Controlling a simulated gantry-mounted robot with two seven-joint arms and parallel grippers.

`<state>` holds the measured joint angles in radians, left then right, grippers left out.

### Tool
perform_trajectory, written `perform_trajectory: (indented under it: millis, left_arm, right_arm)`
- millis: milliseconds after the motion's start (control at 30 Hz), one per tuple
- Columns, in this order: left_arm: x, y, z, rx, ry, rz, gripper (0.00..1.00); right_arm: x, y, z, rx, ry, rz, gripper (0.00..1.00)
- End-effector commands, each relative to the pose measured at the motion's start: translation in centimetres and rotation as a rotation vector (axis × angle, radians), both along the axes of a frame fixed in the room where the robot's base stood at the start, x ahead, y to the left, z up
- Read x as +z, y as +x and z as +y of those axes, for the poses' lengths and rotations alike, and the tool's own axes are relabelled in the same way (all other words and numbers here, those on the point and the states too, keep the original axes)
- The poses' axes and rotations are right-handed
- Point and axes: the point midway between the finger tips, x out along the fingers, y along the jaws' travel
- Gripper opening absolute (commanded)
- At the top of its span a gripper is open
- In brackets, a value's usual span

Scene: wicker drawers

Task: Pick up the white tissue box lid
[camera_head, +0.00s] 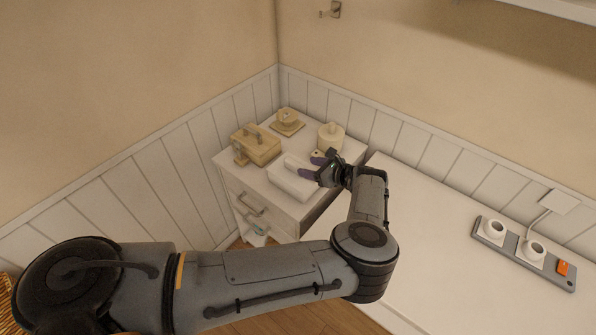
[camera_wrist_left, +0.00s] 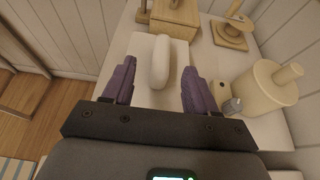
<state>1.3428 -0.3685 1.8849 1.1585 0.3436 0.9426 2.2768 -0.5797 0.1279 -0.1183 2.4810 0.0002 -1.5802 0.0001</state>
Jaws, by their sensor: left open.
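The white tissue box lid (camera_head: 291,184) is on a small white cabinet, near its front edge. In the left wrist view the lid (camera_wrist_left: 139,62) is a flat white top with a raised, rounded white bar along it. My left gripper (camera_head: 312,167) is over the right part of the lid. Its purple fingers are apart, and in the left wrist view the open gripper (camera_wrist_left: 160,88) has one finger on each side of the bar, with nothing held. I cannot tell how far above the lid the fingertips are. My right gripper is not in view.
A wooden box with a handle (camera_head: 256,147) is left of the lid, and a wooden knobbed piece (camera_head: 288,122) is behind. A round beige lidded jar (camera_head: 330,137) stands close behind the gripper.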

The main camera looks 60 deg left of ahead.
Motion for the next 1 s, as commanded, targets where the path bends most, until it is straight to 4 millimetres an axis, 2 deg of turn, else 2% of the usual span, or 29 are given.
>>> perform_trajectory:
  millis: [100,367,700,1000]
  left_arm:
    - [-0.6,-0.5,1.5,0.002,0.001,0.001,0.57]
    - [-1.2,-0.9,2.7,-0.001,0.001,0.001,0.57]
    - [-2.8,-2.1,6.3,0.001,0.001,0.002,0.57]
    - [-3.1,-2.2,6.7,-0.001,0.001,0.001,0.57]
  right_arm:
    - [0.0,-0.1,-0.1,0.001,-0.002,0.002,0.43]
    - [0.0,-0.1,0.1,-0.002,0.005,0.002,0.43]
    - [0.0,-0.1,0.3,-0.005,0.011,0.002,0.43]
    - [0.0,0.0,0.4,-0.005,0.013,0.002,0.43]
